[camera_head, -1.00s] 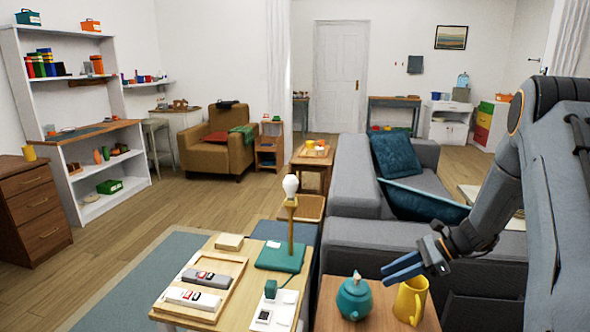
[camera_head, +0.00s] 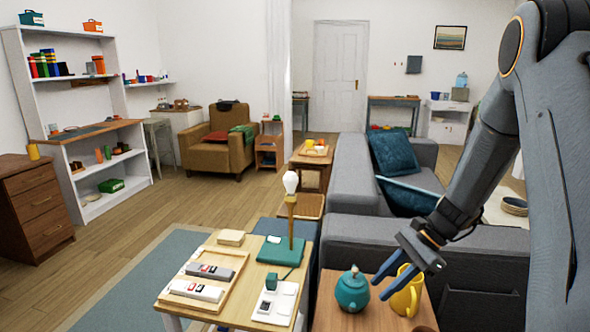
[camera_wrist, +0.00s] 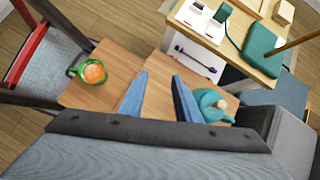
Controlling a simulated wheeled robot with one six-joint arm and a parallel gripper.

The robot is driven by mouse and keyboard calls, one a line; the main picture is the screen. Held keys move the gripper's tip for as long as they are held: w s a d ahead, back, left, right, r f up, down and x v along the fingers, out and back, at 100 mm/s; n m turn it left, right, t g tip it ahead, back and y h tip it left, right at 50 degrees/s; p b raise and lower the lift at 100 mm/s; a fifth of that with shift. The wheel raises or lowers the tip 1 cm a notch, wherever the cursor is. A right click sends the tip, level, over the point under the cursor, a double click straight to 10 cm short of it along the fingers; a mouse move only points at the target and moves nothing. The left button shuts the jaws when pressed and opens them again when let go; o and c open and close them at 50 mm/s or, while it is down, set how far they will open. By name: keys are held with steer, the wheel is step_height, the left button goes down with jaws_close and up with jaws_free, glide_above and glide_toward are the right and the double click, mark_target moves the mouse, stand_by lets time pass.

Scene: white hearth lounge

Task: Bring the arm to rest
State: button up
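My gripper (camera_head: 379,290) hangs above the wooden side table at the lower right in the head view, pointing down and left. It is empty. In the head view the fingers are between a teal teapot (camera_head: 351,293) on the left and a yellow mug (camera_head: 405,298) on the right, partly in front of the mug. I cannot tell how high they are above the table. The teapot also shows beside the right finger in the wrist view (camera_wrist: 209,101).
A light table (camera_head: 220,317) at left holds a tray (camera_head: 236,268), a teal base with a bulb-topped post (camera_head: 291,185) and small devices. A grey sofa (camera_head: 470,255) stands behind my gripper. A green mug (camera_wrist: 93,72) shows left in the wrist view. Open floor lies farther left.

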steer(key=s+a+r+n+h, duration=0.2)
steer(key=s+r+n+h, duration=0.1)
steer(key=s+n, duration=0.4)
steer(key=s+a+r+n+h, duration=0.1)
steer(key=s+r+n+h, duration=0.3)
steer(key=s+n, duration=0.4)
steer(key=s, duration=0.4)
steer(key=shift+s+a+r+t+h, duration=0.3)
steer(key=shift+a+r+t, duration=0.05)
steer(key=shift+r+t, duration=0.05)
